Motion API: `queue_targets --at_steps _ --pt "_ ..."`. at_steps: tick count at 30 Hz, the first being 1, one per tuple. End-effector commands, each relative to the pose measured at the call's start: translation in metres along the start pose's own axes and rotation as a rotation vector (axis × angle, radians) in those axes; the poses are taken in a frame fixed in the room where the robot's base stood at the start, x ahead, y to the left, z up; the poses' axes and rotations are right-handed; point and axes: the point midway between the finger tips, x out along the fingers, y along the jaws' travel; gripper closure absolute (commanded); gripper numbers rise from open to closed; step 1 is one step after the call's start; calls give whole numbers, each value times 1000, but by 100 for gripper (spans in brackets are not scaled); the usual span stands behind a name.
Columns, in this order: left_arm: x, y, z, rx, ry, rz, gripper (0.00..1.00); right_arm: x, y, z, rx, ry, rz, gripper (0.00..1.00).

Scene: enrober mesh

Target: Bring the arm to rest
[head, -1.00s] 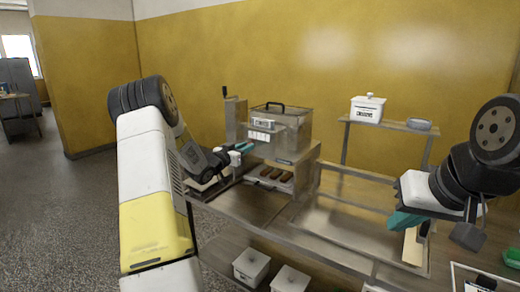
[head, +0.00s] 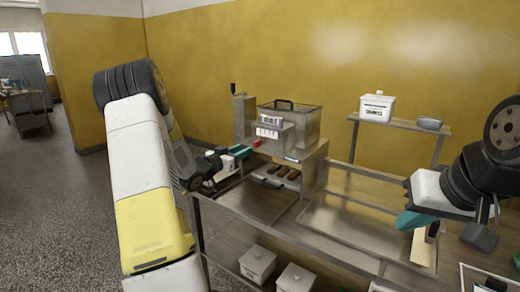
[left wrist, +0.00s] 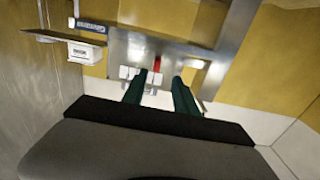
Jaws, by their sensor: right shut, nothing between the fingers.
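My left gripper (head: 241,152) is at the left front of the metal machine (head: 308,155). Its teal fingers stand apart and empty; they also show in the left wrist view (left wrist: 157,93). A small red part (head: 257,143) on the machine lies just beyond the fingertips, apart from them. In the left wrist view the red part (left wrist: 157,64) appears between and beyond the fingers. Several brown bars (head: 281,173) lie in the machine's lower opening, partly hidden.
The metal bench (head: 335,222) has a clear recessed top between the arms. Two white lidded boxes (head: 257,264) (head: 295,279) stand on its lower shelf. A white lidded container (head: 376,106) and a grey dish (head: 429,123) sit on the back shelf. Open floor (head: 60,200) lies at left.

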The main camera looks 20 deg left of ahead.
Motion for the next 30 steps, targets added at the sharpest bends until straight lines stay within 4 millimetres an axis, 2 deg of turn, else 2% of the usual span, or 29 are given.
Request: queue_targets --at_steps 11,14,17,19,23,26,30 --pt "0 1 -4 7 -8 -6 65 0 0 0 0 0 0 100" --pt "2 7 -17 32 -50 -37 65 0 0 0 0 0 0 100" --pt "2 16 -40 68 -132 -102 65 0 0 0 0 0 0 100" --pt "-6 26 -58 89 -207 -161 65 0 0 0 0 0 0 100" --pt "-35 52 -85 90 -346 -263 65 0 0 0 0 0 0 100" --pt "-69 77 -99 63 -451 -321 65 0 0 0 0 0 0 100" --pt "-127 125 -106 -8 -596 -355 65 0 0 0 0 0 0 100"
